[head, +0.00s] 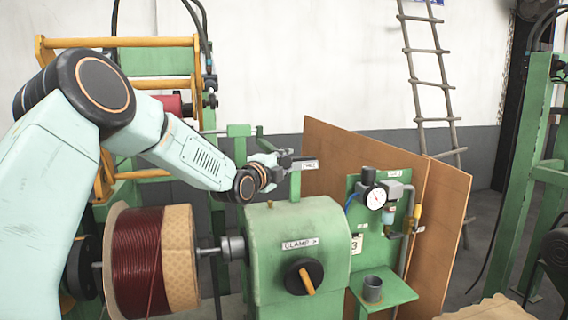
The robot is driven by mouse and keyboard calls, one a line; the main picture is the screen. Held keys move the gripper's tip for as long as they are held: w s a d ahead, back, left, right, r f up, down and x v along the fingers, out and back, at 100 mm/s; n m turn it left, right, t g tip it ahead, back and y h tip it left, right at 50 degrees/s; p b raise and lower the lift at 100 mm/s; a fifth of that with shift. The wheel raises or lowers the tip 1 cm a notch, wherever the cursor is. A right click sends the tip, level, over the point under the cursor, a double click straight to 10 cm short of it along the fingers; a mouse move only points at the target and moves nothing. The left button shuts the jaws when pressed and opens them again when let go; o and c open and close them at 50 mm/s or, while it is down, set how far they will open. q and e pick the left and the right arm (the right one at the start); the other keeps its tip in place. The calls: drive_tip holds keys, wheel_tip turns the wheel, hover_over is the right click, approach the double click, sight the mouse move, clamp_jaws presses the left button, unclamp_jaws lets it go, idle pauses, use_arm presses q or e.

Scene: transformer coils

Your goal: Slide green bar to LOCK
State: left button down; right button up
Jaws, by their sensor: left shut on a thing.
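A green bar (295,185) stands upright above the top of the green machine housing (300,222). My left gripper (290,160) is at the bar's upper end, shut on it; the jaws are small and partly hide the grip. A small light label (309,163) with dark print shows beside the fingertips, too small to read for certain. My left arm reaches in from the left, over the wire spool. My right gripper is not in view.
A spool of dark red wire (138,258) sits left of the housing. A black knob (303,277) with an orange handle is on the housing's front, below a CLAMP label. A pressure gauge (375,198) and brown boards (440,260) stand to the right.

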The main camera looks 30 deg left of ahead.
use_arm(q)
drive_tip(key=c, duration=1.4)
unclamp_jaws()
drive_tip(key=shift+f, duration=0.45)
drive_tip(key=o, duration=0.5)
drive_tip(key=shift+s+r, duration=0.35)
drive_tip(key=shift+r, duration=0.05)
drive_tip(key=shift+w, duration=0.1)
drive_tip(key=shift+w+f, duration=0.1)
drive_tip(key=s, duration=0.8)
drive_tip(key=s+d, duration=0.1)
drive_tip(key=s, duration=0.3)
drive_tip(key=shift+w, duration=0.1)
